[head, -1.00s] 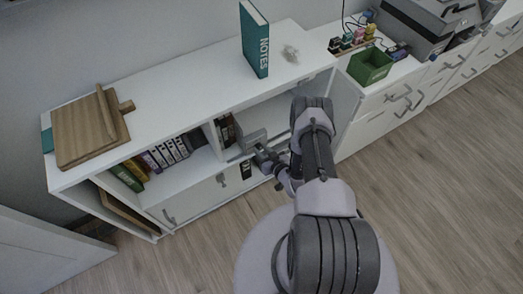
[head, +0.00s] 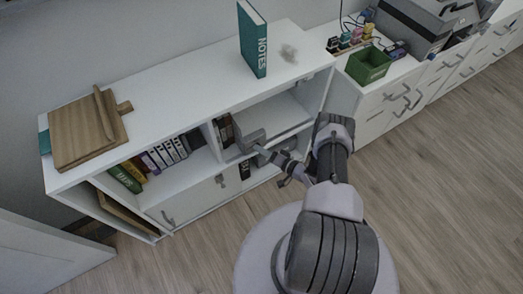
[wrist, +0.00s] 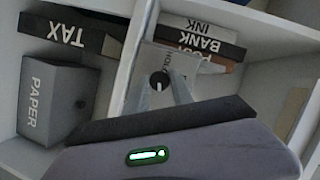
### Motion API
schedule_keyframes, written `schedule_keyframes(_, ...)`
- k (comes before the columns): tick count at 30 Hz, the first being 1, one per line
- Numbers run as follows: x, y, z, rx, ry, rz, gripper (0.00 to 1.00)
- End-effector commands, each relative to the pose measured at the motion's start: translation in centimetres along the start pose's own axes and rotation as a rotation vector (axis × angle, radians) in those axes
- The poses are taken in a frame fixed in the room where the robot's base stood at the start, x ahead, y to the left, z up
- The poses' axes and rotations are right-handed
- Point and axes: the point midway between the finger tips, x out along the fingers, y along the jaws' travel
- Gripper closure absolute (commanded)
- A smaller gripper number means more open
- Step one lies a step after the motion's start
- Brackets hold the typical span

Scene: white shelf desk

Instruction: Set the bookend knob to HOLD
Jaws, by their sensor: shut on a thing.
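In the wrist view, a grey bookend (wrist: 145,92) stands by the white divider, seen upside down. Its round black knob (wrist: 160,82) carries a white pointer mark, which points toward the bottom of the picture. In the head view, my gripper (head: 262,150) reaches into the open middle compartment, at the grey bookend (head: 250,137).
The wrist view shows a TAX binder (wrist: 65,32), a grey PAPER box (wrist: 55,98) and BANK and INK binders (wrist: 205,40) close by.

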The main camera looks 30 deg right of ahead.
Motion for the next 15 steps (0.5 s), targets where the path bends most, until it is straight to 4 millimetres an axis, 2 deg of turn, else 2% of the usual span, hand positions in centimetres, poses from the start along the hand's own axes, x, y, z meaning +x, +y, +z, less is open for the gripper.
schedule_keyframes(15,0.08,0.26,-0.18,0.369,-0.013,-0.159,1.00)
